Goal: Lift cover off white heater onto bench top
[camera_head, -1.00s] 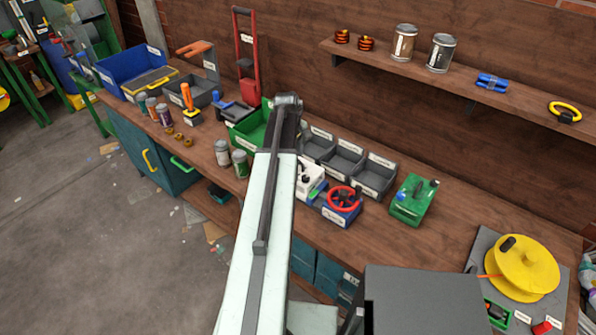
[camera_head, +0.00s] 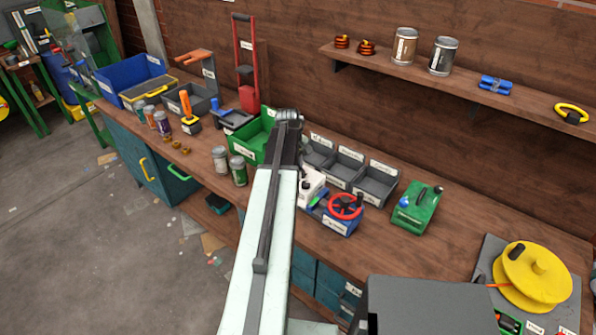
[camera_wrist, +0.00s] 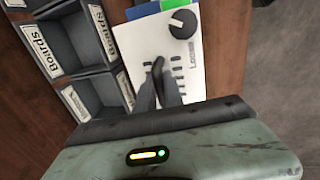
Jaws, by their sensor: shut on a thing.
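The white heater (camera_head: 312,184) stands on the bench, partly hidden behind my arm in the head view. In the wrist view its white top (camera_wrist: 135,45) has a dark round knob (camera_wrist: 182,23), a label and rows of dark slots. My gripper (camera_wrist: 160,82) is over this white face, its fingers close together around a small dark upright piece (camera_wrist: 157,70) that seems to be the cover's handle. I cannot tell where the cover's edge meets the heater, or whether there is a gap. The fingertips are hidden in the head view.
Grey bins (camera_head: 375,184) stand behind the heater. Two jars (camera_head: 238,171) stand left.

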